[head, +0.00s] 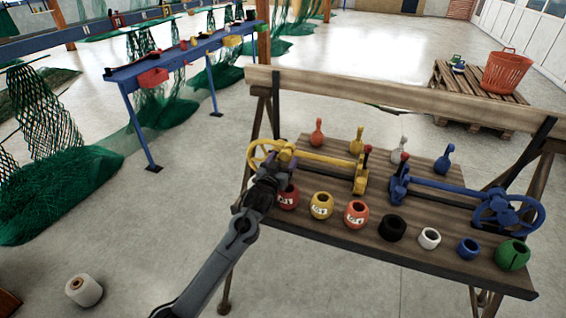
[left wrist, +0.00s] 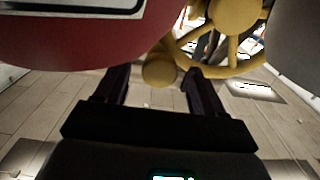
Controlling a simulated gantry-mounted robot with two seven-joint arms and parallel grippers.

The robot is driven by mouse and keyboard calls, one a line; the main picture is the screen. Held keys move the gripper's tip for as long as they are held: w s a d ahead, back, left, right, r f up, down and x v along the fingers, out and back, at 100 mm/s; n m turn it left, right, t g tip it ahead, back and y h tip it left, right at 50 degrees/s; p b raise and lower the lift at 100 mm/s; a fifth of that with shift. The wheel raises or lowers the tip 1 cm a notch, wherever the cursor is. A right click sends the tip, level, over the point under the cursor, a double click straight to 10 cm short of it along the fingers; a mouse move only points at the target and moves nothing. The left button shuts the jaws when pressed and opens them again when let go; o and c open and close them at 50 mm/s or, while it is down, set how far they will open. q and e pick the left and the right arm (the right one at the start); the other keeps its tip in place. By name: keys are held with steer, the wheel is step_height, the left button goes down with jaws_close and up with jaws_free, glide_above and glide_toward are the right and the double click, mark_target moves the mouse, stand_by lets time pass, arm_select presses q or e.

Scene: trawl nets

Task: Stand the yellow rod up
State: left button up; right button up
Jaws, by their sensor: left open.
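The yellow rod (head: 325,159) lies almost level along the left of the wooden bench. Its right end meets a yellow bracket (head: 360,180), and a spoked yellow wheel (head: 258,150) is at its left end. My left gripper (head: 280,168) is at the wheel end, beside the red float (head: 288,197). In the left wrist view the open left gripper (left wrist: 160,88) has its two dark fingers apart, with a round yellow knob (left wrist: 159,70) between or just beyond their tips. I cannot tell whether they touch it. My right gripper is not in view.
A blue rod (head: 450,187) with a blue wheel lies to the right. Several round floats line the bench's front edge, including a yellow float (head: 321,205). Several pin-shaped pieces, one orange (head: 317,132), stand behind the rods. A plank (head: 400,95) runs along the back.

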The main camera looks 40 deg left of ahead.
arm_select(q)
steer(key=shift+w, duration=0.1)
steer(key=shift+c, duration=0.3)
jaws_close()
